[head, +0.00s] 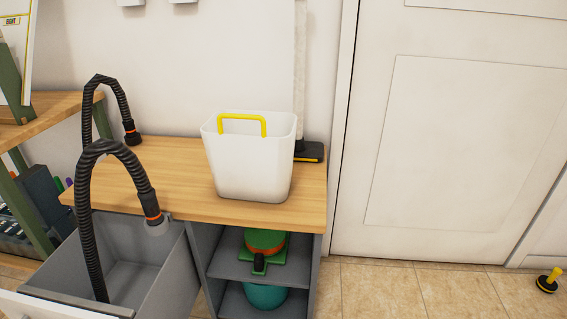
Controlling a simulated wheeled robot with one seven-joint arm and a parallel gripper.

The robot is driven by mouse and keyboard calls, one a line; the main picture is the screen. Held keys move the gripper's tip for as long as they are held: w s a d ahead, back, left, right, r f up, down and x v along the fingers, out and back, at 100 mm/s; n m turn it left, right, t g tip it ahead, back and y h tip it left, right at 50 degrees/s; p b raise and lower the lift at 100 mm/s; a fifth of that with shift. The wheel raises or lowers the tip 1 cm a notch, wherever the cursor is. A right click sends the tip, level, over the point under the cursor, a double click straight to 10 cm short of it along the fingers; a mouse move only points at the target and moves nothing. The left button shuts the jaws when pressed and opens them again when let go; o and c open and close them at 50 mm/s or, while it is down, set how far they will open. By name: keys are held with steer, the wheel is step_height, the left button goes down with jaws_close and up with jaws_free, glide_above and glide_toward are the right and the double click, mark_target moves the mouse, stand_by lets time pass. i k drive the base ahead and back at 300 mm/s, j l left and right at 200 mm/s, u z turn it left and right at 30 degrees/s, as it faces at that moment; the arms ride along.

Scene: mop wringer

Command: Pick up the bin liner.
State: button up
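A white tapered bin with a yellow handle, which looks like the bin liner (250,165), stands upright on the wooden counter top (165,180). Its yellow handle (243,118) stands up at the near rim. The inside of the bin is mostly hidden. My gripper is not in view.
A black-and-yellow mop-like base (310,152) stands right of the bin.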

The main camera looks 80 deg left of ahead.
mark_target(250, 154)
steer(key=i+u, duration=0.6)
steer(key=u, duration=0.15)
steer(key=i+l+u, duration=0.15)
steer(key=i+u, duration=0.4)
steer(key=u, duration=0.3)
steer(key=i+u, duration=0.2)
steer(key=u, duration=0.2)
steer(key=i+u, duration=0.2)
steer(key=u, duration=0.25)
steer(key=i+l+u, duration=0.1)
steer(key=u, duration=0.3)
steer(key=i+l+u, duration=0.15)
steer(key=u, duration=0.3)
steer(key=i+l+u, duration=0.1)
steer(key=l+u, duration=0.15)
steer(key=u, duration=0.15)
